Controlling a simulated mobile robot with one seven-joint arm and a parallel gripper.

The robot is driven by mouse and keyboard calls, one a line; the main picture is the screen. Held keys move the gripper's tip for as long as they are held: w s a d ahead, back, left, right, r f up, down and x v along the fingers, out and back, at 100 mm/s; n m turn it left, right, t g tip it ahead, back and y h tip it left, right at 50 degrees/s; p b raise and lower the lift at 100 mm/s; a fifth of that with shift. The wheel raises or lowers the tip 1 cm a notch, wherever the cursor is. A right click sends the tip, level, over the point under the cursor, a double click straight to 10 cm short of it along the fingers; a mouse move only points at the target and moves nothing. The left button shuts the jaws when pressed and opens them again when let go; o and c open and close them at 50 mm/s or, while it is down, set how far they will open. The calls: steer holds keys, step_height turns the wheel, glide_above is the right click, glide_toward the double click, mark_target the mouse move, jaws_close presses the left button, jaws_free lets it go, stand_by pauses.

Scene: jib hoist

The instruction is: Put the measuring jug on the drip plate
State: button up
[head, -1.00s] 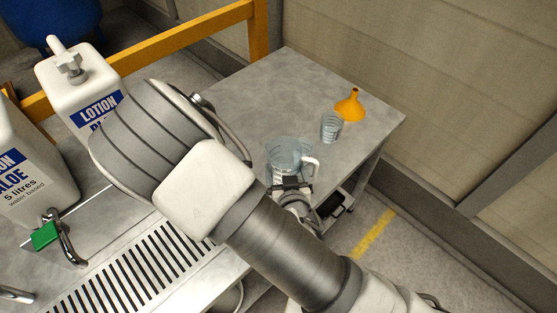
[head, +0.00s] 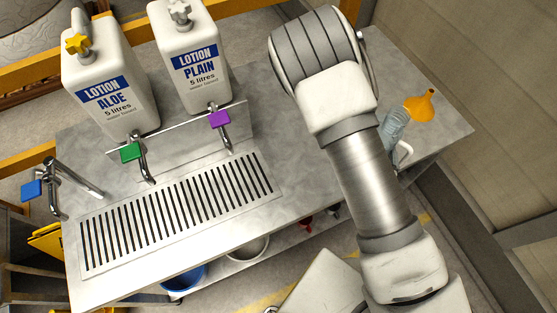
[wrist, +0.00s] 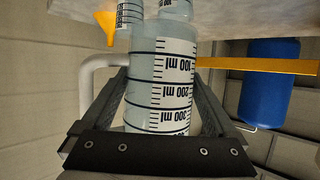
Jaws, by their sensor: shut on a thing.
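The measuring jug (wrist: 160,88) is clear with dark ml marks and a white handle. In the wrist view it stands between the two fingers of my gripper (wrist: 162,78), which is shut on it. In the head view the jug (head: 389,136) shows only partly, right of my arm, over the side table's right part; my gripper is hidden there. I cannot tell whether its base touches the table. The drip plate (head: 180,212) is a slotted metal plate on the bench at left, below the taps, with nothing on it.
A small clear beaker (head: 398,115) and an orange funnel (head: 421,106) are close beside the jug. Two lotion jugs, aloe (head: 108,75) and plain (head: 191,55), stand behind the plate. Taps with green (head: 130,152) and purple (head: 219,119) handles overhang its rear; a blue-handled tap (head: 32,190) is at left.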

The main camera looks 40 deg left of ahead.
steer(key=w+d+r+m+h, duration=0.1)
steer(key=w+d+r, duration=0.2)
steer(key=d, duration=0.3)
steer(key=w+d+r+m+h, duration=0.1)
steer(key=w+d+r+h, duration=0.1)
steer(key=w+d, duration=0.3)
steer(key=w+d+r+m+t+h, duration=0.1)
steer(key=w+d+r, duration=0.2)
steer(key=d, duration=0.5)
steer(key=shift+w+d+r+m+b, duration=0.2)
steer(key=shift+w+r+m+b, duration=0.15)
steer(key=shift+w, duration=0.2)
